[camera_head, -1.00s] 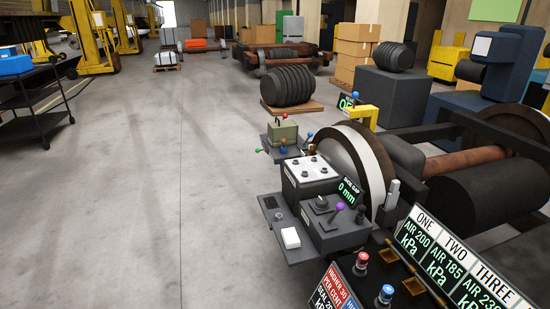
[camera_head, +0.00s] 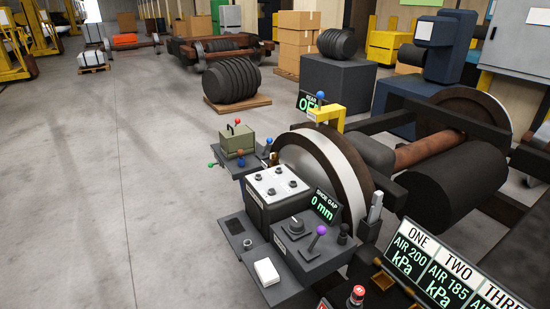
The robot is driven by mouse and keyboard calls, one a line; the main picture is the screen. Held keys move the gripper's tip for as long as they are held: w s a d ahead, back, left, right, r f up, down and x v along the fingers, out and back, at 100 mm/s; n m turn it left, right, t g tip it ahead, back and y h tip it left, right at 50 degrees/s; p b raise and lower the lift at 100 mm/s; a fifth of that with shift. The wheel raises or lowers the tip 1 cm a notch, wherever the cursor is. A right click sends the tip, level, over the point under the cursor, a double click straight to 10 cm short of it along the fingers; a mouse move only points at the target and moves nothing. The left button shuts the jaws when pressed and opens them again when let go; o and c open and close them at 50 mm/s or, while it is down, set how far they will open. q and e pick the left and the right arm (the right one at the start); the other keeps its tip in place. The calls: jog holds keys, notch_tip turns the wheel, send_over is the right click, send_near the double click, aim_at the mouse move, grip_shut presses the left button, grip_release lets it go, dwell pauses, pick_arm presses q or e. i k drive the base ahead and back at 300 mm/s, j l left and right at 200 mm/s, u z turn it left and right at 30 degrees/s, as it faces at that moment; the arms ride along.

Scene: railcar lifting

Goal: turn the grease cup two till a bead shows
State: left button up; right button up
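No grease cup is marked as two in this view. A dark box with a pale top plate (camera_head: 274,184) carries several small black knobs; I cannot tell whether these are the grease cups. Behind it stands a large wheel (camera_head: 353,163) with a bright rim on an axle. A small display (camera_head: 309,104) by the yellow bracket shows green letters beginning "OF", partly hidden. No bead of grease can be made out. Neither of my grippers is in view.
Beside the box is a console with a purple-knobbed lever (camera_head: 318,232) and a "0 mm" display (camera_head: 325,206). An olive box (camera_head: 237,139) with coloured knobs is behind. Air-pressure signs (camera_head: 440,265) stand at lower right. The floor (camera_head: 100,190) at left is clear.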

aim_at(274, 157)
jog(key=i+j+z, duration=0.1)
jog(key=z, duration=0.3)
jog(key=i+j+z, duration=0.1)
jog(key=z, duration=0.3)
jog(key=j+z, duration=0.2)
jog(key=z, duration=0.15)
jog(key=i+j+z, duration=0.15)
jog(key=j+z, duration=0.25)
jog(key=j, duration=0.6)
jog(key=j+z, duration=0.4)
jog(key=j, duration=0.65)
